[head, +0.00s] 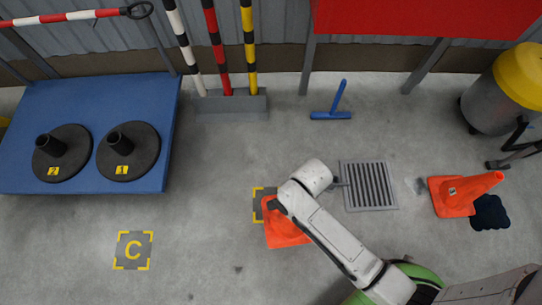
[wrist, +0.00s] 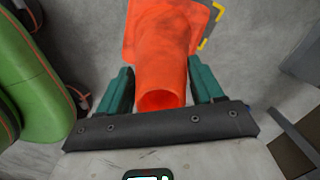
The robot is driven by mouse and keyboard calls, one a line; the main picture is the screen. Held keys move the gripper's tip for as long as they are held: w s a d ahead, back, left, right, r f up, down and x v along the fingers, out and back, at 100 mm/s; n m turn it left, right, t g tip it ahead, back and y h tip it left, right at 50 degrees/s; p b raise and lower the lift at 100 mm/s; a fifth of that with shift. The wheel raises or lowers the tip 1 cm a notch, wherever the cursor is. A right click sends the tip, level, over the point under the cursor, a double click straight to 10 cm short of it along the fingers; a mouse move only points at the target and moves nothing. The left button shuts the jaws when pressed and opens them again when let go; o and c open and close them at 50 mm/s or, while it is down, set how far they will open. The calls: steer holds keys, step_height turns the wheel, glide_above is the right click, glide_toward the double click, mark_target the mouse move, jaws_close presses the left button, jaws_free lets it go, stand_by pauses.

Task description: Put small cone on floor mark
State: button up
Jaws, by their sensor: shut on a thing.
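An orange cone (head: 286,233) is partly under my arm in the head view, beside and partly over a dark floor mark (head: 258,193) with yellow corners. Any letter on that mark is hidden. In the wrist view the cone (wrist: 165,45) has its narrow open end between the teal fingers of my gripper (wrist: 160,88), which is shut on it. Its base points away, with a yellow corner (wrist: 211,25) beside it. I cannot tell whether the base touches the floor. Another floor mark, lettered C (head: 133,250), lies bare at the lower left.
Another orange cone (head: 465,194) lies tipped beside a dark puddle (head: 490,212) at right. A floor grate (head: 368,186) and blue squeegee (head: 331,114) are nearby. A blue platform (head: 85,95) holds two black bases.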

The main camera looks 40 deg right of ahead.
steer(key=w+f+m+b, duration=0.1)
steer(key=w+f+b, duration=0.8)
steer(key=w+f, duration=0.3)
steer(key=shift+f, duration=0.8)
steer(key=o, duration=1.6)
steer(key=shift+s, duration=0.1)
steer(key=shift+c, duration=0.2)
